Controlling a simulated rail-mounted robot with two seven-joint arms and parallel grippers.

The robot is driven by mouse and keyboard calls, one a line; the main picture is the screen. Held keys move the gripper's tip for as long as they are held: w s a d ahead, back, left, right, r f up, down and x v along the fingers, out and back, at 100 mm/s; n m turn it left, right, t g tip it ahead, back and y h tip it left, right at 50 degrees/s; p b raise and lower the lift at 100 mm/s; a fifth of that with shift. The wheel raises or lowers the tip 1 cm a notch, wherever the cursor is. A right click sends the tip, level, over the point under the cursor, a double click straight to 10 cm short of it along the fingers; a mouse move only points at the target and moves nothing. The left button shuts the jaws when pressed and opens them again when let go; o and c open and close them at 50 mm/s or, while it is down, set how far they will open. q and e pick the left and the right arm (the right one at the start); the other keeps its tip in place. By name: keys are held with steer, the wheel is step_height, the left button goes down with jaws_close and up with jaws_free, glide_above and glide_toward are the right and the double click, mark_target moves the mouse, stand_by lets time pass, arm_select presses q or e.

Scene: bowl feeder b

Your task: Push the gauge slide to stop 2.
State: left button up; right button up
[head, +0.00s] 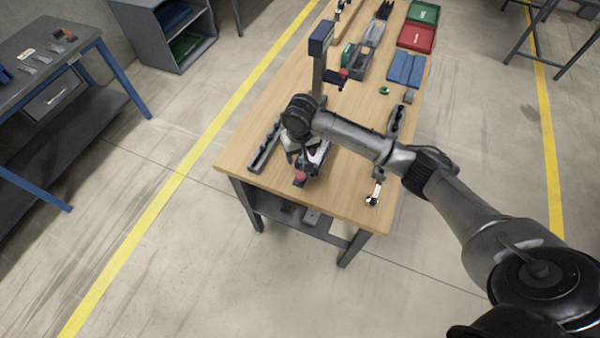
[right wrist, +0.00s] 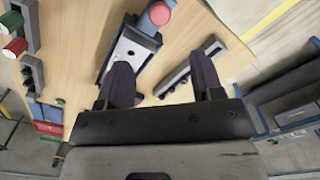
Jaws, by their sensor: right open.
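A white-topped dark fixture with a round red knob (right wrist: 159,13) at one end lies on the bench; the knob also shows in the head view (head: 299,177). A narrow grey rail with dark raised parts (right wrist: 188,70) lies beside it and shows at the bench's left edge in the head view (head: 264,149). I cannot tell which part is the gauge slide, and no stop numbers are readable. My right gripper (right wrist: 162,66) is open and empty, its fingers spread above the bench near the fixture and rail. In the head view it partly hides the fixture. My left gripper is not in view.
The wooden bench (head: 345,190) has bare room at its near right. A post with a dark head (head: 320,60) stands behind my right gripper. Blue (head: 405,70), red (head: 416,37) and green (head: 424,12) bins are at the back right.

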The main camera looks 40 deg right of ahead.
mark_target(301, 174)
step_height(301, 174, down, 12)
stand_by(0.5)
steer(key=shift+d, duration=0.1)
jaws_close()
stand_by(0.5)
